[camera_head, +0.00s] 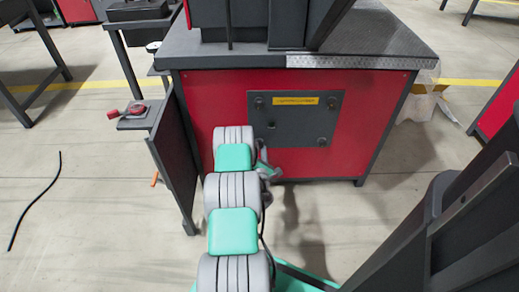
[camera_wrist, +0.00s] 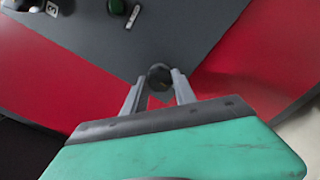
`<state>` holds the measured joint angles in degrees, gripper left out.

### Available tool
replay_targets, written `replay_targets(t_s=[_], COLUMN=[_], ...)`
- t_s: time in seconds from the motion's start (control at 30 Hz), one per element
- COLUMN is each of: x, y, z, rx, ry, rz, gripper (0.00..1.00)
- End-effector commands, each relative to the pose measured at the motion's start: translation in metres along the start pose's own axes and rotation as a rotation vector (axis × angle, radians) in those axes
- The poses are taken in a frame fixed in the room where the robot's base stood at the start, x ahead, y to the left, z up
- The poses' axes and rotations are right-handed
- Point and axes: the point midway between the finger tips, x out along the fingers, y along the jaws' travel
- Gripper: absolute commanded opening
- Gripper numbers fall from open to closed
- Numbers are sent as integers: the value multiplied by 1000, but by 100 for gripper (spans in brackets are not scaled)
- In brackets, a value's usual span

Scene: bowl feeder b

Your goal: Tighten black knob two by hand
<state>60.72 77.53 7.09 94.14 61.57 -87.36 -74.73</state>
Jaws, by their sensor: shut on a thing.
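A dark round black knob (camera_wrist: 160,76) sits near a corner of the grey panel, between the two fingertips of my gripper (camera_wrist: 157,80) in the wrist view. My gripper is shut on this knob. In the head view, the grey panel (camera_head: 294,128) is on the red front of a cabinet, and my gripper (camera_head: 266,171) is at its lower left corner, partly hidden by my arm. The held knob cannot be made out there. Other dark knobs show at the panel's upper left (camera_head: 259,103), upper right (camera_head: 332,102) and lower right (camera_head: 322,142).
A yellow label (camera_head: 296,101) is on the panel's top. A dark open door or side plate (camera_head: 173,150) stands left of my arm. A red-handled item (camera_head: 135,110) lies on a small shelf. A black cable (camera_head: 35,200) lies on the floor; the floor right of my arm is clear.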

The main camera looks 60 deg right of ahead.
Motion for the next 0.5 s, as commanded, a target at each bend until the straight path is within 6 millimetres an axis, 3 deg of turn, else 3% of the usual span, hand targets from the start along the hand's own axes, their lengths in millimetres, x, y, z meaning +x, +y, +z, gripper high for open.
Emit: replay_targets(t_s=[0.13, 0.5], x=[0, 0], y=[0, 1], z=[0, 1], rx=[0, 25], ry=[-1, -1], rz=[1, 1], gripper=[0, 0])
